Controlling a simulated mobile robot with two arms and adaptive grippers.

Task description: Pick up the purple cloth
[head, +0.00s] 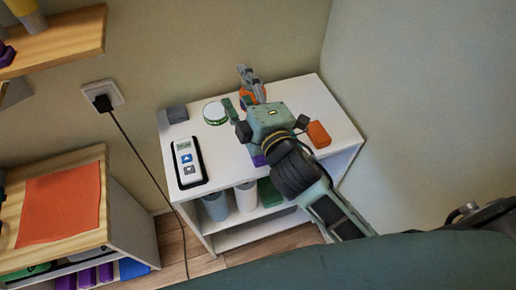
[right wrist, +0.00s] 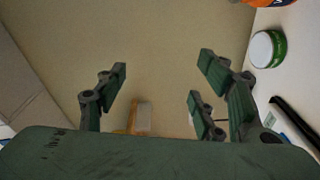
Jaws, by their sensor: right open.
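A small patch of purple (head: 258,160) shows on the white cabinet top, beneath my right gripper's body; most of it is hidden, so I cannot tell if it is the cloth. My right gripper (head: 243,92) is above the cabinet, its fingers pointing towards the back wall. In the right wrist view its fingers (right wrist: 165,95) are spread apart with nothing between them. My left gripper is not in view.
The white cabinet (head: 237,210) top holds a white-and-green jar (head: 215,112), a black-and-white device (head: 187,162), a grey block (head: 176,113) and an orange block (head: 318,134). An orange cloth (head: 60,203) lies on the wooden unit at left. A cable (head: 150,165) hangs between.

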